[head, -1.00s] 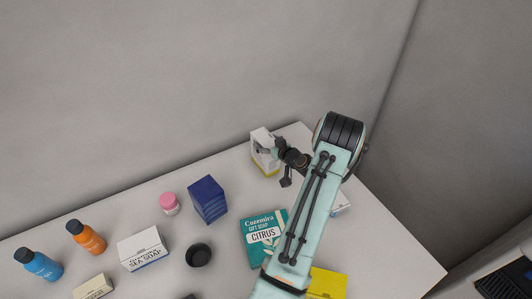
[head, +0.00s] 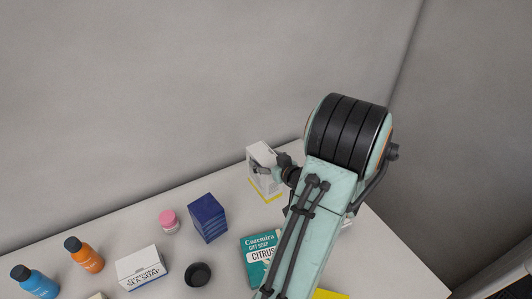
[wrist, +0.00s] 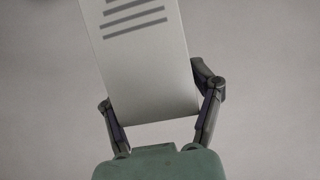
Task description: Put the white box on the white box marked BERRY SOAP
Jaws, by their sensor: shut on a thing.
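My gripper (wrist: 160,115) is shut on a white box (wrist: 145,70) with grey bars printed on its face, one finger on each side. In the head view the held white box (head: 262,156) shows near the back edge of the counter, with a yellow band low down. My gripper is at its right side there, partly hidden by my wrist. Whether the box touches the counter is hard to tell. No BERRY SOAP lettering is readable. A pale box (head: 348,219) is mostly hidden behind my arm, and its marking cannot be read.
A yellow item (head: 328,294) shows at the bottom.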

